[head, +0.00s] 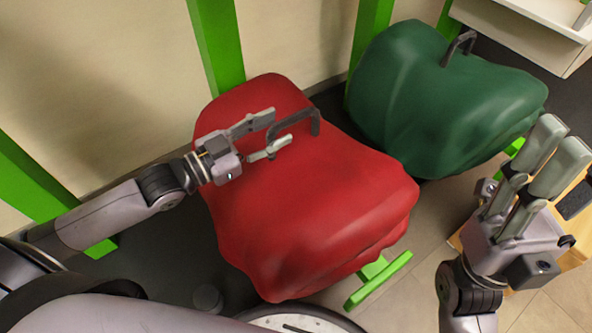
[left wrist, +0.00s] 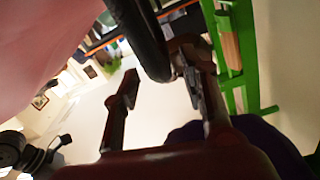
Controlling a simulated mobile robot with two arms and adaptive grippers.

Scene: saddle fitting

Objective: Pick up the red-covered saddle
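The red-covered saddle (head: 320,210) fills the middle of the head view, with a dark bent handle (head: 316,122) standing on its top. My left gripper (head: 281,129) is open at the handle's left end, above the red cover. In the left wrist view the dark handle bar (left wrist: 143,40) comes down between the tips of the two spread fingers (left wrist: 165,85). I cannot tell whether a finger touches it. My right gripper (head: 565,134) is at the right edge, away from the saddle. Its fingers lie side by side and I see nothing in them; their gap is unclear.
A green-covered saddle (head: 430,100) with its own dark handle (head: 459,46) stands close behind on the right. Green posts (head: 215,40) rise along the wall. A green foot bar (head: 380,280) sticks out under the red saddle. A white cabinet (head: 530,35) is at the top right.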

